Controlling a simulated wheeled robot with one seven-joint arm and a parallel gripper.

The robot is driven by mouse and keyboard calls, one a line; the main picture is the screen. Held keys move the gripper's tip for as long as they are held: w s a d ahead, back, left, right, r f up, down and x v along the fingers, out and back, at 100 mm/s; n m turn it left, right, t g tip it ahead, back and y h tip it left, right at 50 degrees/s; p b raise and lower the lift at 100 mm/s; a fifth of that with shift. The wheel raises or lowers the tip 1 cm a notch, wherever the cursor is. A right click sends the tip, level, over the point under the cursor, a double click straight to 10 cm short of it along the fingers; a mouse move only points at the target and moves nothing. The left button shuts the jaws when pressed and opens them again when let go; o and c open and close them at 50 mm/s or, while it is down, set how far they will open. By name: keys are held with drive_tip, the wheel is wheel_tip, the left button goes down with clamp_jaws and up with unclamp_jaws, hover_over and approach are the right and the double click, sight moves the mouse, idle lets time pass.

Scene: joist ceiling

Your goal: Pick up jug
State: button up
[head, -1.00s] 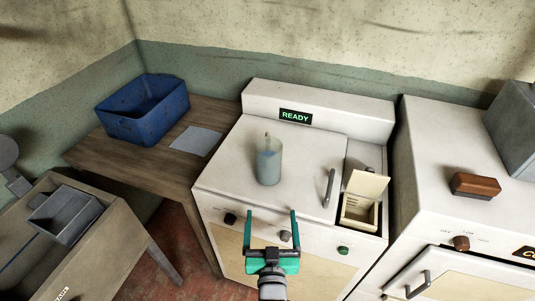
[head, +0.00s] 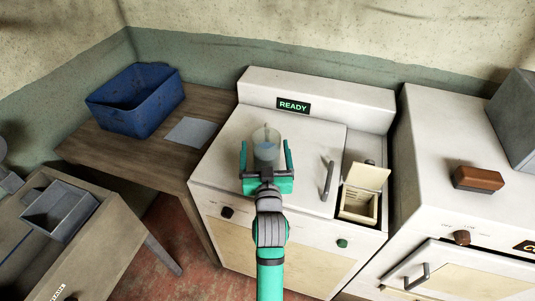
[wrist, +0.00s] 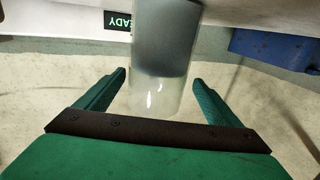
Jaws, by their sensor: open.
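The jug (head: 265,142) is a clear cylinder with a blue-grey filling, standing upright on the white machine top (head: 225,158). My gripper (head: 265,152) is open, with its two green fingers on either side of the jug in the head view. In the wrist view the jug (wrist: 162,60) sits centred ahead, between the lines of the two fingers (wrist: 158,78). A gap shows on each side, so the fingers do not touch it there. In the head view the jug's lower part is hidden by my gripper.
A grey bar handle (head: 327,181) and an open-lidded small compartment (head: 358,205) are right of the jug. A lit READY sign (head: 293,105) is on the raised back panel. A blue bin (head: 136,100) stands on the wooden table at left. A brown block (head: 478,178) lies at right.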

drive_tip(key=shift+w, duration=2.8)
drive_tip(key=shift+s+d, duration=0.1)
drive_tip(key=shift+d, duration=0.15)
drive_tip(key=shift+c, duration=0.9)
drive_tip(key=shift+s+a, duration=0.1)
drive_tip(key=shift+a, duration=0.4)
drive_tip(key=c, duration=1.7)
drive_tip(key=shift+d, duration=0.2)
drive_tip(key=shift+c, duration=0.2)
drive_tip(key=shift+r, duration=0.1)
